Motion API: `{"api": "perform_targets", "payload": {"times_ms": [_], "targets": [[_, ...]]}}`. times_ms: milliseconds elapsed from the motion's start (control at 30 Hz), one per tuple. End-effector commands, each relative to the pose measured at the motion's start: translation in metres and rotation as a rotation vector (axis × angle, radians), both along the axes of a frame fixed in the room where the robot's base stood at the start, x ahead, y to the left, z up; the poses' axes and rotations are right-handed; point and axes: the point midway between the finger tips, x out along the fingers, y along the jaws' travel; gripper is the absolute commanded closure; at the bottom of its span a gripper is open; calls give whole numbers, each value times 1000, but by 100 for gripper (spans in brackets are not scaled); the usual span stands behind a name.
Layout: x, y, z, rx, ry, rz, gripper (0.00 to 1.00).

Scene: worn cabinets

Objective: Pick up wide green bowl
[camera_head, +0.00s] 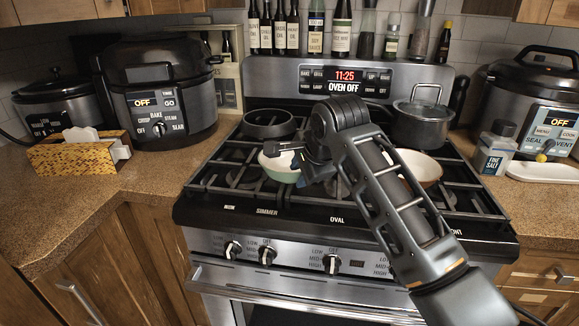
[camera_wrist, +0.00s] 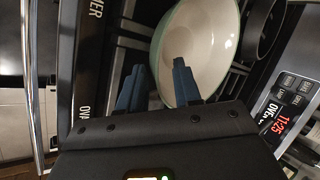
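The wide green bowl (camera_head: 280,171), pale green outside and cream inside, sits on the stove grate at the left of my arm. In the wrist view the bowl (camera_wrist: 206,40) is large at top centre, its near wall passing between the fingers of my gripper (camera_wrist: 159,78). One blue finger lies outside the rim and the other overlaps the cream inside. The fingers are apart, with a visible gap. I cannot tell whether either touches the bowl. In the head view my gripper (camera_head: 302,166) is at the bowl's right side, and its arm partly hides the bowl.
A brown-sided bowl (camera_head: 421,168) sits on the grate right of my arm. A dark pan (camera_head: 268,123) and a lidded pot (camera_head: 422,122) stand at the back burners. Bottles line the shelf behind. Counters flank the stove, with a tissue box (camera_head: 80,155) at left.

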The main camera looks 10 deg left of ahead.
Motion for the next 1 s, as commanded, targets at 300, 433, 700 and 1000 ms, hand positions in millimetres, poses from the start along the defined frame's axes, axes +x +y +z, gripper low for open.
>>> {"api": "perform_targets", "payload": {"times_ms": [300,433,700,1000], "targets": [[0,0,0,0,0,0,98],[0,0,0,0,0,0,100],[0,0,0,-1,1,0,100],[0,0,3,1,-2,0,100]]}}
